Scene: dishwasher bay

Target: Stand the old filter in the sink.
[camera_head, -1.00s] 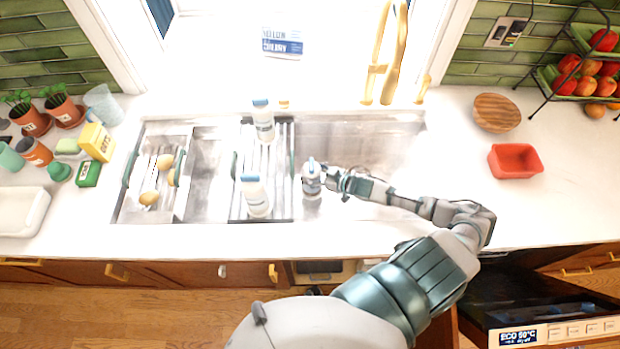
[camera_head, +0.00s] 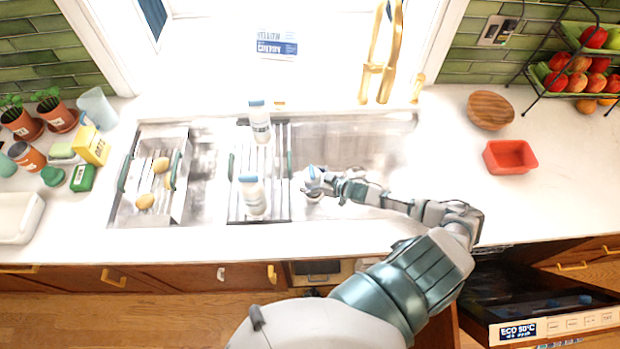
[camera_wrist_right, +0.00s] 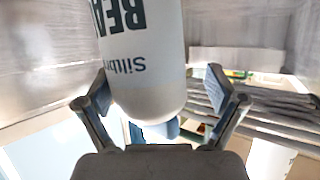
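A white cylindrical filter with a blue cap (camera_head: 313,176) is in the bare right part of the sink (camera_head: 365,150), just right of the rack. It looks slightly tilted; I cannot tell whether its base touches the sink floor. My right gripper (camera_head: 322,183) is around it from the right. In the right wrist view the filter (camera_wrist_right: 145,70) lies between the spread fingers (camera_wrist_right: 160,95), with a visible gap at the right finger. Its lettering is upside down and partly cut off. My left gripper is not in view.
Two similar white bottles, a rear one (camera_head: 260,122) and a front one (camera_head: 252,197), stand on the dark rack (camera_head: 240,160). A colander (camera_head: 125,200) holds yellow items at left. A gold faucet (camera_head: 382,60) rises behind the sink. A red bowl (camera_head: 510,157) sits on the right counter.

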